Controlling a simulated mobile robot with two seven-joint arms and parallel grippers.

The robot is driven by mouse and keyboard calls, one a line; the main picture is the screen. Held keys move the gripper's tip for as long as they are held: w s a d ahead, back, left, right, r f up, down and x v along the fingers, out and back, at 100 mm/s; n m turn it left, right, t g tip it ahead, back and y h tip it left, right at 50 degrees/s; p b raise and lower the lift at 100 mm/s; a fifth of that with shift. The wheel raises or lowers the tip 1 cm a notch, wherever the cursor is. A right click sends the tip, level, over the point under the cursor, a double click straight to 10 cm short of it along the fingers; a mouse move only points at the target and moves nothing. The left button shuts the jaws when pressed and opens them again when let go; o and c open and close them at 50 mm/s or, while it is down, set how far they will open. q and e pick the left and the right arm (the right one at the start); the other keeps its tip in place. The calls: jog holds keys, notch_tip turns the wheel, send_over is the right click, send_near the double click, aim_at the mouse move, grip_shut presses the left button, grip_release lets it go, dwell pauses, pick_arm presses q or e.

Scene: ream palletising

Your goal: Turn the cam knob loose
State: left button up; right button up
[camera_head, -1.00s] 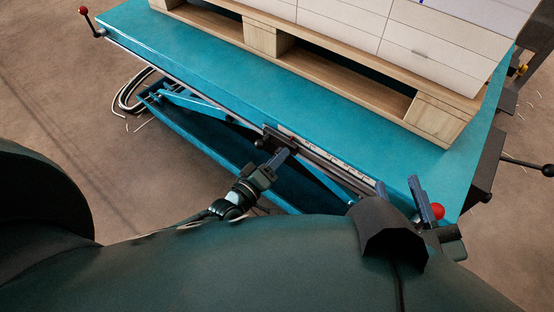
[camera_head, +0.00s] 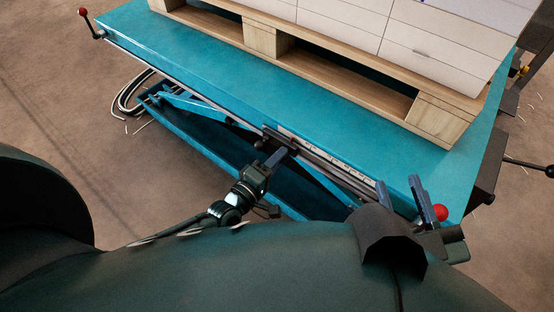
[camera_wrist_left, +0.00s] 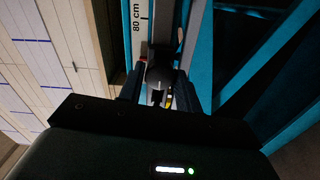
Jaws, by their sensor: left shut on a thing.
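The cam knob (camera_wrist_left: 158,74) is a dark rounded piece between my left fingers in the left wrist view. It belongs to a dark stop on the scale rail (camera_head: 325,158) along the front edge of the teal lift table (camera_head: 230,85). My left gripper (camera_head: 275,158) reaches up to this stop and is shut on the knob; the fingers hide the knob in the head view. How far the knob is turned cannot be told. My right gripper (camera_head: 399,191) is at the table's front right corner, its two fingers apart with nothing visible between them.
A wooden pallet (camera_head: 262,40) with white stacked boxes (camera_head: 430,45) stands on the table. A red-ball lever (camera_head: 440,212) is close beside my right gripper. Another red-ball lever (camera_head: 84,12) is at the far left corner. A black-knobbed lever (camera_head: 547,170) sticks out at right.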

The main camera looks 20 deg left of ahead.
pick_arm(q)
jog(key=o, duration=1)
jog(key=p+v, duration=0.1)
jog(key=v, duration=0.6)
jog(key=shift+s+p, duration=0.2)
jog(key=shift+p, duration=0.2)
pick_arm(e)
jog(key=shift+s+d+f, duration=0.1)
jog(key=shift+s+d, duration=0.05)
